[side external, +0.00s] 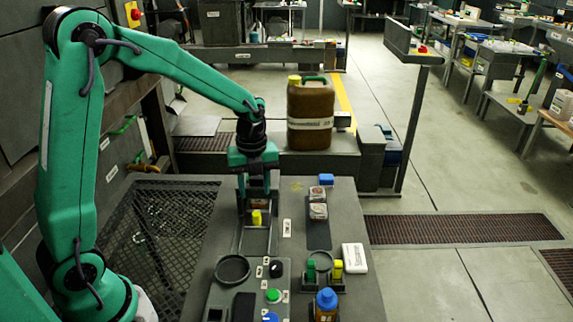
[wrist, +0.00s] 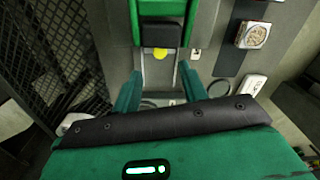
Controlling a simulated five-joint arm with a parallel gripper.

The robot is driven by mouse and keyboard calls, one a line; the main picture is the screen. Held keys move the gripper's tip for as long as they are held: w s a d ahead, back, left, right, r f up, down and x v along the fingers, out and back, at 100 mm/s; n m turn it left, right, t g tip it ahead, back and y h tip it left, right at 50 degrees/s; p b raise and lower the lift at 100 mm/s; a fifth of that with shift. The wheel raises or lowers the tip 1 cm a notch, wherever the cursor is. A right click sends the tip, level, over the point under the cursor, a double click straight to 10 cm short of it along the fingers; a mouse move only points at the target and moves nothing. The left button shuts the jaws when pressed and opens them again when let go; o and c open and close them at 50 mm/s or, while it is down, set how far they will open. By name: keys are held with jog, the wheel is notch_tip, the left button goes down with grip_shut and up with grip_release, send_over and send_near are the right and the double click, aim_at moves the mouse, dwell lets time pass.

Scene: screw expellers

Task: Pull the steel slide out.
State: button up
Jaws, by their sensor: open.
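The steel slide (side external: 256,240) lies in a narrow dark frame on the grey bench, in front of my gripper in the side external view. A yellow knob (side external: 256,217) stands at its far end; in the wrist view the knob (wrist: 160,53) sits below a dark block (wrist: 162,34) in a green frame. My gripper (side external: 257,194) points down behind the knob. In the wrist view its two green fingers (wrist: 159,84) are spread, with part of the slide track showing between them. Nothing is visibly held. Whether the fingers touch anything cannot be told.
A control panel (side external: 248,301) with buttons and a round ring (side external: 233,268) is at the near end. To the right are small boxes (side external: 318,211), a white box (side external: 355,258) and a blue-capped bottle (side external: 326,306). A brown jug (side external: 311,115) stands behind.

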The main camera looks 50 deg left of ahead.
aim_at(257, 214)
jog(key=shift+f, duration=0.1)
jog(key=shift+f, duration=3.8)
grip_shut()
